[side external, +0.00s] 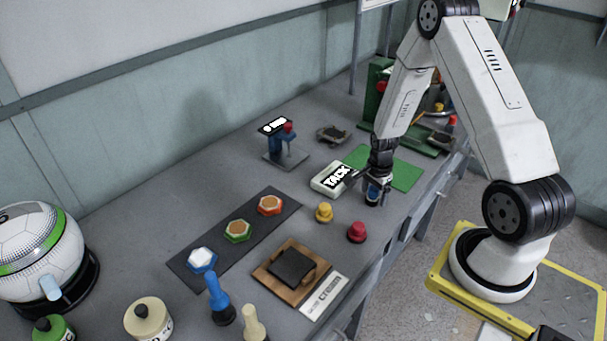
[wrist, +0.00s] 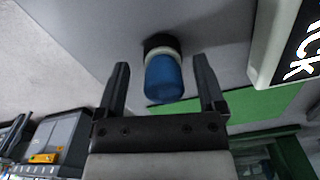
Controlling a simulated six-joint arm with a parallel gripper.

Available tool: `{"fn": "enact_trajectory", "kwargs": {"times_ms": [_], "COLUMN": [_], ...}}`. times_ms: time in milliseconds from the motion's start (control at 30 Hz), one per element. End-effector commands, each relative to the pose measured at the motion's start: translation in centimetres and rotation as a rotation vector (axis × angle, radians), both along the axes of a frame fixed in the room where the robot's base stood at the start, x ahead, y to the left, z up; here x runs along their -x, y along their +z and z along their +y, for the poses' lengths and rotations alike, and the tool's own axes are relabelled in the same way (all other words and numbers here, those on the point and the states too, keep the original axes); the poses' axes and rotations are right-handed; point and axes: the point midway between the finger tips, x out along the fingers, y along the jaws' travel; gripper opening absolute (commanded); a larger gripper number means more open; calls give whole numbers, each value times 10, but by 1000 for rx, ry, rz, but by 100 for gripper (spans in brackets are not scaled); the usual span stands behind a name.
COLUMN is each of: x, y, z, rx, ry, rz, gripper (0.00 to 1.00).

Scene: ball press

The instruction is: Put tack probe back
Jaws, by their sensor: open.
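The tack probe (side external: 372,199) is a small blue cylinder with a pale ring and a black end. It stands on the grey bench just in front of the white box marked TACK (side external: 326,186). My gripper (side external: 376,184) is low over it. In the wrist view the blue probe (wrist: 164,80) lies between the two spread fingers of my gripper (wrist: 162,78), with a gap on each side. The fingers are open and do not appear to touch it. Part of the TACK box (wrist: 262,62) shows at the right of the wrist view.
A green mat (side external: 405,176) lies behind the gripper. A yellow knob (side external: 324,212) and a red knob (side external: 357,232) stand nearby on the bench. A blue stand (side external: 283,146) is further back. A dark strip (side external: 219,245) with hexagonal pieces lies left.

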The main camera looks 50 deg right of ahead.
Motion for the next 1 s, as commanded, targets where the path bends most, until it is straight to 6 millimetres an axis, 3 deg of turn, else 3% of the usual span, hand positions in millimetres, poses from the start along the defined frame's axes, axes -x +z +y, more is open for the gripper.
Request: {"fn": "enact_trajectory", "kwargs": {"times_ms": [800,1000], "x": [0,0], "y": [92,108], "z": [0,0], "rx": [1,0], "ry": [0,0], "rz": [-2,-1], "gripper": [88,88]}}
